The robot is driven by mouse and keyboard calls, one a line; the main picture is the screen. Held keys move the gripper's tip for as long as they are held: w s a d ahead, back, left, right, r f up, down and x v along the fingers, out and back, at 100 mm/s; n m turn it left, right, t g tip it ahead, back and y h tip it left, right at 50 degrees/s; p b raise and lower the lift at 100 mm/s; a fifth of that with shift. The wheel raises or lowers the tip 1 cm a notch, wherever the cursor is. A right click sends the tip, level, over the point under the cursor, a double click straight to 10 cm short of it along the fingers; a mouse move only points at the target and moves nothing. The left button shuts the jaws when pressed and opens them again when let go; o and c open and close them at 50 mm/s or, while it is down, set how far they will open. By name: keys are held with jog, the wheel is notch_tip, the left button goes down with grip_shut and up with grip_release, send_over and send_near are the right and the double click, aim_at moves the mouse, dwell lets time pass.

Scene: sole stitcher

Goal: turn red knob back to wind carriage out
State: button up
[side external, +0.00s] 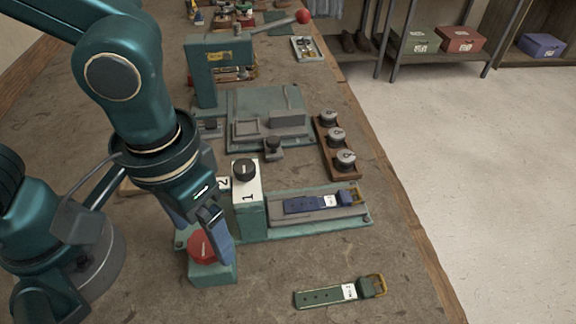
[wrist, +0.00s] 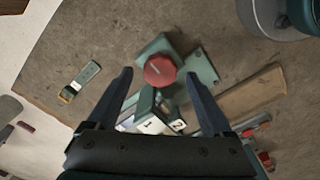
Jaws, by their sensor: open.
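The red knob (side external: 203,247) sits on a green block at the front left of the stitcher; it also shows in the wrist view (wrist: 160,70), with a pale line across its top. My gripper (side external: 222,255) is open. In the wrist view its two fingers (wrist: 158,78) stand apart on either side of the knob, seemingly above it and not touching. In the side view a finger partly covers the knob. A blue strap with a buckle (side external: 305,204) lies on the carriage.
A green strap (side external: 335,293) with a buckle lies on the bench in front. A wooden rack of spools (side external: 334,148) and a green press with a red-ended lever (side external: 215,75) stand behind. The bench around the knob's front is clear.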

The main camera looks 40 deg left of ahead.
aim_at(204, 241)
jog(key=shift+r, duration=1.7)
jog(key=w+a+r+t, duration=0.1)
jog(key=a+r+t, duration=0.1)
jog(key=a, duration=0.4)
jog(key=w+a+r+t, duration=0.1)
jog(key=a+r+t, duration=0.1)
jog(key=a, duration=0.5)
jog(key=shift+w+a+r+t, duration=0.2)
jog(key=shift+w+t, duration=0.15)
jog(key=shift+t, duration=0.45)
